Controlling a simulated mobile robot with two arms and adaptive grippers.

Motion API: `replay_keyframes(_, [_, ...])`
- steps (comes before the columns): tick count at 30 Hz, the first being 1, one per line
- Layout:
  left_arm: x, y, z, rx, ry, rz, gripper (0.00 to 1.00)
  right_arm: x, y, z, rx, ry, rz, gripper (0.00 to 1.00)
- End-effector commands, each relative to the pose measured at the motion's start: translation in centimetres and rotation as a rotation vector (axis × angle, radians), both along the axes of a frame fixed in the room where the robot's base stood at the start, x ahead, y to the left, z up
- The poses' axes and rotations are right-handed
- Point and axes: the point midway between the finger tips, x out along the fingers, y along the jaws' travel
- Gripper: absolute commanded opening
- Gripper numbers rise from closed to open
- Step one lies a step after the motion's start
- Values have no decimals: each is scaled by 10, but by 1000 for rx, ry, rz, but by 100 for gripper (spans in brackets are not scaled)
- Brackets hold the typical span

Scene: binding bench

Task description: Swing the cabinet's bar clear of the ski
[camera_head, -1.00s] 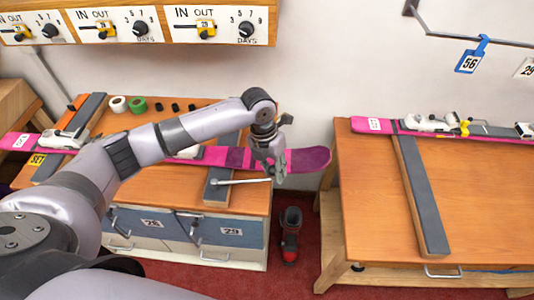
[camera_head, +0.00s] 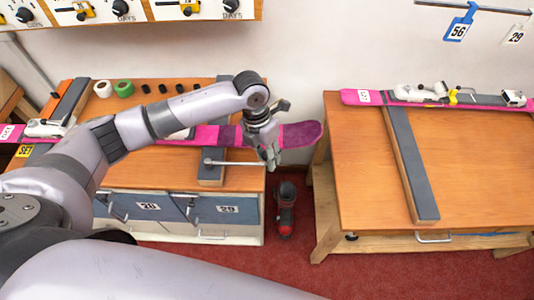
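The cabinet (camera_head: 150,229) stands at the left, with its wooden top and blue-grey fronts. Its bar (camera_head: 236,162) is a thin silver rod, running roughly level from a pivot on a dark block to my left gripper (camera_head: 271,161). The pink ski (camera_head: 300,134) lies across the cabinet top behind the bar, its tip past the right edge. My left arm hides part of the ski. The gripper points down at the bar's right end, in front of the ski. Its fingers overlap the bar's end, and their closure is too small to tell. My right gripper is out of view.
A second bench (camera_head: 470,180) at the right holds another pink ski (camera_head: 363,97). A dark red boot (camera_head: 286,208) stands on the floor between the benches. Tape rolls (camera_head: 103,89) sit at the cabinet's back. Tags (camera_head: 458,27) hang from a rail at upper right.

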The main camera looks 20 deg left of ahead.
Motion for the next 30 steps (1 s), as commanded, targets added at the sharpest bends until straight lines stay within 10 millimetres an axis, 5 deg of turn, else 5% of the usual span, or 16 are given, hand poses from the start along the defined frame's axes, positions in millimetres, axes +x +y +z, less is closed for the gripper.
replay_keyframes(8, [0,0,0,0,-1,1,46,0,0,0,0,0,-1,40])
replay_keyframes(19, [1,1,6,0,-2,2,46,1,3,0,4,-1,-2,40])
replay_keyframes(30, [6,14,76,0,-5,2,46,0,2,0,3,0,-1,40])
